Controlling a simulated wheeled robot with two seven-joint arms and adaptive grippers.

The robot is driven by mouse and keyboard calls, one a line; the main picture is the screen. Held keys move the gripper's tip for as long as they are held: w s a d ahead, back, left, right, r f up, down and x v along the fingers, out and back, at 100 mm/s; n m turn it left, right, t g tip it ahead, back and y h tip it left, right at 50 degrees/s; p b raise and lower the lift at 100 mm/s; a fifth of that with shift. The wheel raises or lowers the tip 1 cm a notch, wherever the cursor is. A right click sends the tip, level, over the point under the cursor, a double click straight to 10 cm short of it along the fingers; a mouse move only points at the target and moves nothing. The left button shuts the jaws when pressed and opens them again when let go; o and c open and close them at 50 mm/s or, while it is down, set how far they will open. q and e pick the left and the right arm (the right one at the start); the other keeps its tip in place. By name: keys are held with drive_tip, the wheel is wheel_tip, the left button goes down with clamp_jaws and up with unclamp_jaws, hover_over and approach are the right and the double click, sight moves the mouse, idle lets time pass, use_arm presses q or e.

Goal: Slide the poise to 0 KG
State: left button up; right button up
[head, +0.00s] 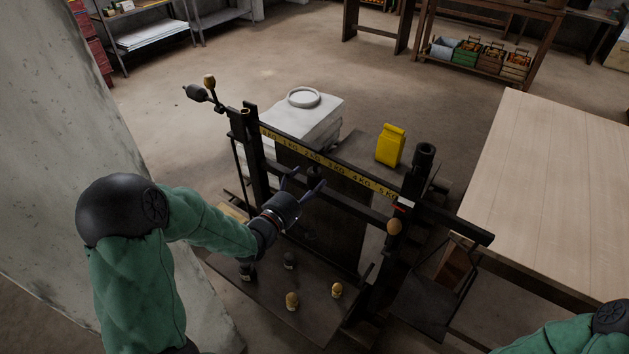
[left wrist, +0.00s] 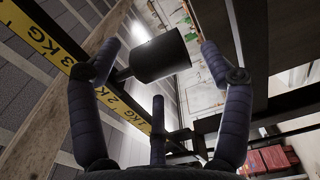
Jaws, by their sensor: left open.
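The beam (head: 330,165) of the scale carries a yellow strip with KG marks, rising to 5 KG at the right. My left gripper (head: 303,186) is open and empty, in front of and below the middle of the beam, left of that slider. In the left wrist view the strip (left wrist: 95,90) shows 3, 2 and 1 KG beside the spread fingers. My right gripper is not in view.
A dark cylinder (left wrist: 160,57) shows between the fingers in the left wrist view; I cannot tell its distance. Small weights (head: 292,300) stand on the lower plate. A wooden table (head: 560,170) is at right.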

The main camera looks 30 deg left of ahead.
use_arm(q)
drive_tip(key=shift+w+d+b, duration=0.15)
drive_tip(key=shift+w+b, duration=0.25)
drive_tip(key=shift+w, duration=1.35)
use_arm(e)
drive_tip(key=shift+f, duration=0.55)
